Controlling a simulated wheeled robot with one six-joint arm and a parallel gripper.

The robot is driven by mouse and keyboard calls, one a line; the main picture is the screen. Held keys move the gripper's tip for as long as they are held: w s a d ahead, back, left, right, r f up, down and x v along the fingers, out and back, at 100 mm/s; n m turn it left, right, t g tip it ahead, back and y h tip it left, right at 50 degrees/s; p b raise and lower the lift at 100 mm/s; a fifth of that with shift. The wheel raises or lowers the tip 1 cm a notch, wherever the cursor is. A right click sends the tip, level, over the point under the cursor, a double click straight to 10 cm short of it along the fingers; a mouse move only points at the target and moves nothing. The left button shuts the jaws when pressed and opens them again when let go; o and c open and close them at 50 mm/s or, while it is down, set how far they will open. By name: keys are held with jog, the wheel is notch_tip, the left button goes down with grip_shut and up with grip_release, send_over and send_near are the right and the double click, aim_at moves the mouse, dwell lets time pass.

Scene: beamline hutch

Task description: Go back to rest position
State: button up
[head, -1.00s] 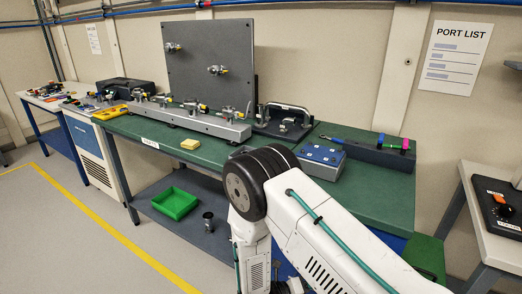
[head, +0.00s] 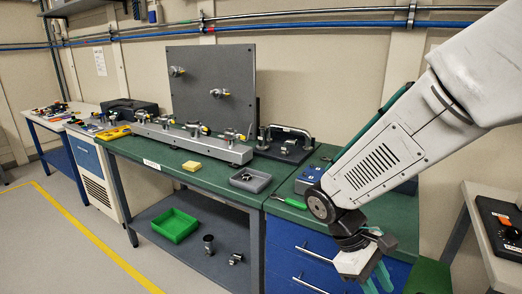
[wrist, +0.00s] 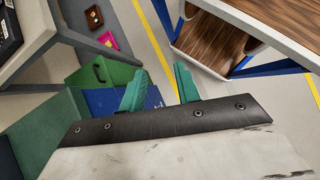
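My gripper (head: 376,277) hangs at the end of my white arm, low in front of the blue drawers (head: 300,262) at the right end of the green workbench. In the wrist view my gripper (wrist: 160,88) shows two teal fingers standing apart. The gap between them is empty, with floor and a yellow line behind it. The gripper is apart from the bench, and nothing hangs from it.
A green bin (head: 175,225) sits on the lower shelf. A side table with a black box (head: 500,222) stands at right. Floor at left is clear.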

jog(key=s+d+r+m+t+y, duration=0.3)
jog(key=s+r+m+t+y, duration=0.2)
jog(key=r, duration=0.8)
jog(key=shift+s+d+r+m+t+y, duration=0.25)
jog(key=shift+s+m+t+y, duration=0.2)
jog(key=shift+s+m, duration=1.75)
jog(key=shift+s+n, duration=0.45)
jog(key=shift+n, duration=0.05)
